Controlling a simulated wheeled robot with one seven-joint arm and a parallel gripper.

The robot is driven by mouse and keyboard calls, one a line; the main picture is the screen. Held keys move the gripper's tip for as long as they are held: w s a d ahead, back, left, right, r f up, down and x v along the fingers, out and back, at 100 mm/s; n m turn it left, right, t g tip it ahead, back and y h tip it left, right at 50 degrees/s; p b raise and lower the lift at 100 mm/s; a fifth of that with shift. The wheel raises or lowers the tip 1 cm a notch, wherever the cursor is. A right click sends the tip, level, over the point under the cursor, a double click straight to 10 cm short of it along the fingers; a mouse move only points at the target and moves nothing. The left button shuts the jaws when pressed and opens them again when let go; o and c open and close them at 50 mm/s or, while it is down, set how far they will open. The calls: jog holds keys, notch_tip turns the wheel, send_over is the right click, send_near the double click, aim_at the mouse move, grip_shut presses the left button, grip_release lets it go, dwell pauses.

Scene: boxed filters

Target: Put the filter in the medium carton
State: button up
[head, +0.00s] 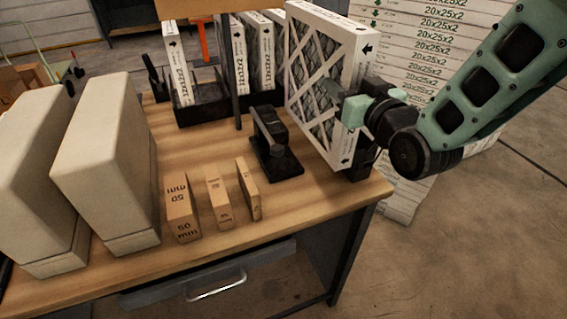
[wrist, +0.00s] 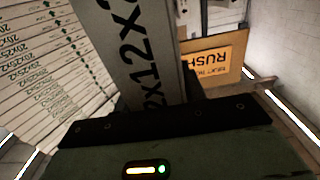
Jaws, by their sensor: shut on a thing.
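My gripper (head: 362,112) is shut on a white-framed pleated filter (head: 318,75), gripping its right side. The filter is upright, with a crossed lattice on its face and arrows on its edge. It is at the back right of the table; I cannot tell whether its lower edge touches the tabletop. In the wrist view, the filter's edge (wrist: 137,48) with large printed size text rises from the dark jaws (wrist: 160,115). I cannot tell which container is the medium carton. A brown cardboard piece (head: 192,7) is cut off at the top of the head view.
Two tall beige boxes (head: 108,165) (head: 38,170) stand at the table's left. Several tan blocks (head: 183,208), one marked 50 mm, stand in front. A black stand (head: 272,145) is mid-table. A dark rack (head: 205,108) holds more filters. Stacked 20x25x2 filters (head: 425,55) stand behind my arm.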

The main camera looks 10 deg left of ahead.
aim_at(339, 128)
notch_tip(339, 128, down, 9)
jog(key=shift+f+p, duration=0.1)
jog(key=shift+p, duration=0.9)
jog(key=shift+f, duration=0.25)
jog(key=shift+f+b, duration=0.25)
jog(key=shift+b, duration=0.05)
jog(key=o, duration=1.1)
jog(key=shift+r, duration=0.1)
jog(key=shift+c, duration=0.2)
jog(key=shift+r, duration=0.1)
